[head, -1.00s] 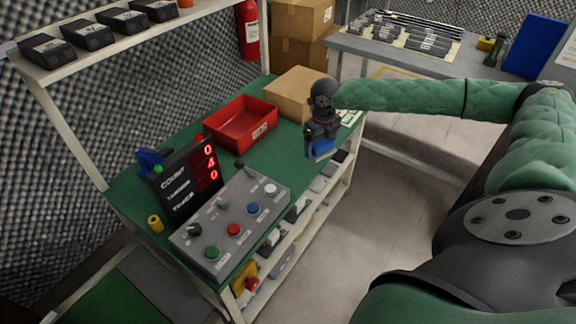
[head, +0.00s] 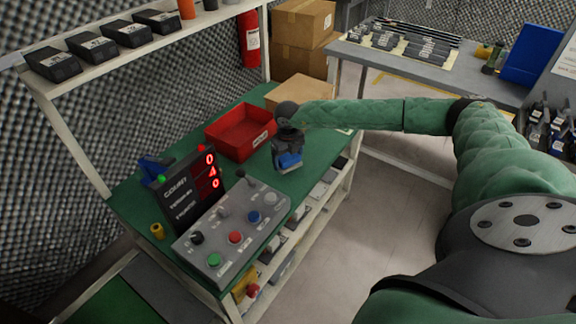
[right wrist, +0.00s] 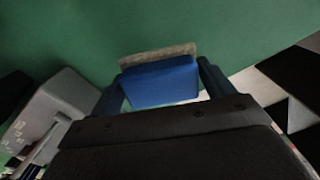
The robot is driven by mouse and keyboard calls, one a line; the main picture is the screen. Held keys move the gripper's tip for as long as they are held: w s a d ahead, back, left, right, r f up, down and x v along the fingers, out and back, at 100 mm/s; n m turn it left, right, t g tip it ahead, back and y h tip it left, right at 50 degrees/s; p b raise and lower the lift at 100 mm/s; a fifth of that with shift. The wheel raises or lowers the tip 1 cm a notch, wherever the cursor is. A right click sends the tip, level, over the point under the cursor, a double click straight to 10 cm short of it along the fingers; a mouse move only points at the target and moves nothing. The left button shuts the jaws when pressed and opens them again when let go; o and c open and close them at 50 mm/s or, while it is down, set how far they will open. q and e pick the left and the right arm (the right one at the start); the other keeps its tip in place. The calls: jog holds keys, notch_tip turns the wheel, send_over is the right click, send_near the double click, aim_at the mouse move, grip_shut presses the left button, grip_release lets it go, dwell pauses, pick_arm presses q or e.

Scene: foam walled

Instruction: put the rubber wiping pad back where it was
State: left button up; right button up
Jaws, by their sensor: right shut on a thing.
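The rubber wiping pad (head: 288,161) has a blue body with a paler edge strip. My right gripper (head: 287,154) is shut on it, over the green bench top near its right edge. In the right wrist view the pad (right wrist: 160,84) sits between the two fingers (right wrist: 165,88), its pale edge facing the green surface. I cannot tell whether that edge touches the bench. My left gripper is not in view.
A red bin (head: 240,134) stands behind the pad on the green bench (head: 215,165). A grey button box (head: 232,222) with a lever and a counter display (head: 192,185) stand to the left. A cardboard box (head: 298,91) is at the back.

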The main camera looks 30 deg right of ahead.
aim_at(288, 165)
notch_tip(288, 165, down, 4)
jog(key=shift+r+p, duration=0.25)
jog(key=shift+p, duration=0.2)
jog(key=shift+f, duration=0.4)
jog(key=o, duration=1.2)
jog(key=shift+r, duration=0.5)
notch_tip(288, 165, up, 10)
jog(key=shift+a+f+b, duration=0.1)
jog(key=shift+b, duration=1)
jog(key=shift+r, duration=0.75)
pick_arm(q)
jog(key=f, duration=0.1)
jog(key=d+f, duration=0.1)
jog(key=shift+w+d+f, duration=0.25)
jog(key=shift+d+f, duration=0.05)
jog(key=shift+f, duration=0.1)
